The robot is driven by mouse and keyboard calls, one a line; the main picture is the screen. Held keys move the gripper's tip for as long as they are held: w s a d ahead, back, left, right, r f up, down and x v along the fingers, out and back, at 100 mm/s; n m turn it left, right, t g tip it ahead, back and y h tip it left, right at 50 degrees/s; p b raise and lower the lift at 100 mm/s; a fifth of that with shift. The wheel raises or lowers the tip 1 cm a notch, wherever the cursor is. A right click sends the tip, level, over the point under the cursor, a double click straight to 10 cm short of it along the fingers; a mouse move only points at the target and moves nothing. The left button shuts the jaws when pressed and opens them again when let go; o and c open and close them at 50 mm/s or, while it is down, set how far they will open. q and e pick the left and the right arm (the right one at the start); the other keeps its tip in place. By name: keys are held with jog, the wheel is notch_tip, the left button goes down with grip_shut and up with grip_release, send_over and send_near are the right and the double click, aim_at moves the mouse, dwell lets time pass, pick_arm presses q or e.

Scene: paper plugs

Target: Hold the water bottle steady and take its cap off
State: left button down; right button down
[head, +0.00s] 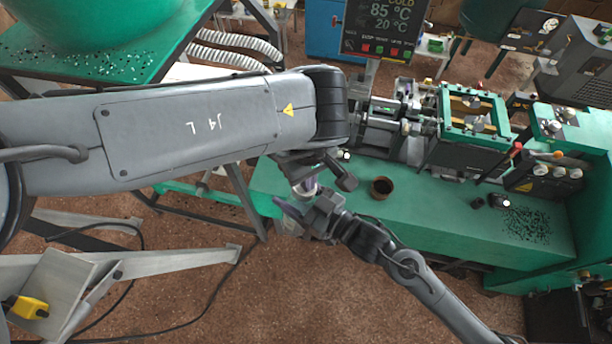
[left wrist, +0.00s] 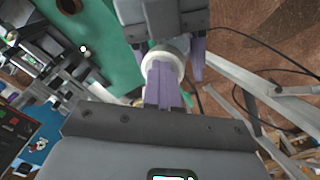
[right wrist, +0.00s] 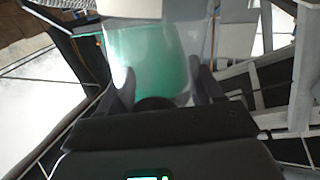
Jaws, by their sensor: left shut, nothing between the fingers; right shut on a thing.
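The clear water bottle (head: 306,187) stands out small between my two grippers in the head view. In the right wrist view the bottle (right wrist: 150,62) is see-through, with green showing through it, between the fingers of my right gripper (right wrist: 165,92), which is shut on it. In the left wrist view a round white top (left wrist: 178,52) shows at the bottle; I cannot tell whether this is the cap or the bare neck. My left gripper (left wrist: 164,68) has its purple fingers together, empty, right in front of that top. Touching or apart is unclear.
A green workbench (head: 420,205) lies just behind and right of the grippers. Metal frame legs (head: 150,262) and a cable are at lower left.

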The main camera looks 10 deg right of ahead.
pick_arm(q)
jog(key=n, duration=0.4)
jog(key=shift+s+d+f+t+y, duration=0.2)
jog(key=shift+f+t+y, duration=0.1)
jog(key=shift+t, duration=0.1)
jog(key=n+y, duration=0.1)
jog(key=n, duration=0.4)
jog(key=shift+w+d+t, duration=0.1)
jog(key=shift+t, duration=0.2)
jog(key=n+y, duration=0.1)
jog(key=n, duration=0.4)
jog(key=shift+w, duration=0.15)
jog(key=shift+r+n+y, duration=0.1)
jog(key=shift+n+y, duration=0.2)
jog(key=shift+n, duration=0.9)
jog(key=c, duration=1.8)
grip_release()
jog(key=o, duration=0.4)
jog(key=shift+c, duration=0.2)
